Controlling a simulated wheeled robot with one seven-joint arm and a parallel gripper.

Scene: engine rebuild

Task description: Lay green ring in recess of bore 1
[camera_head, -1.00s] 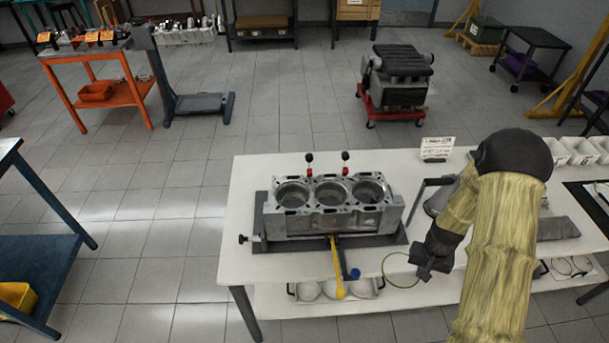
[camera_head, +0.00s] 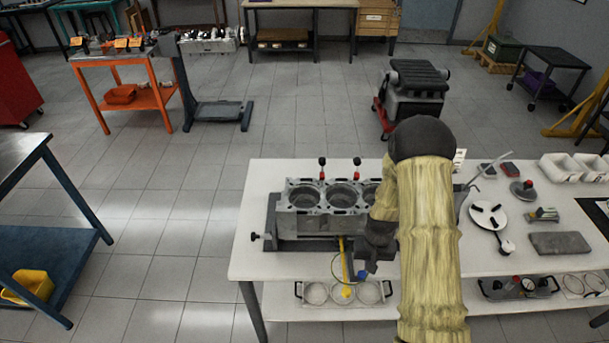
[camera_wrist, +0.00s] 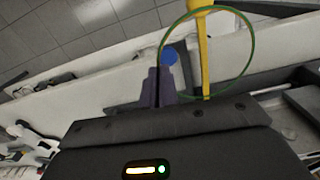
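The green ring (camera_wrist: 253,45) is a thin hoop. In the wrist view its near left edge meets the fingertips of my gripper (camera_wrist: 160,72), whose fingers are closed together on it. In the head view my gripper (camera_head: 370,266) holds the ring (camera_head: 333,268) out to the left, in front of the engine block (camera_head: 312,225) and below its top. The block's left bore (camera_head: 304,201) and middle bore (camera_head: 342,197) show open from above. The right bore is mostly hidden behind my arm. I cannot tell which is bore 1.
A yellow bar (camera_head: 346,262) juts forward from the block's fixture and shows inside the ring's outline. A blue knob (camera_wrist: 168,56) is close to my fingertips. The white table (camera_head: 258,205) is clear at left; parts and bins lie right.

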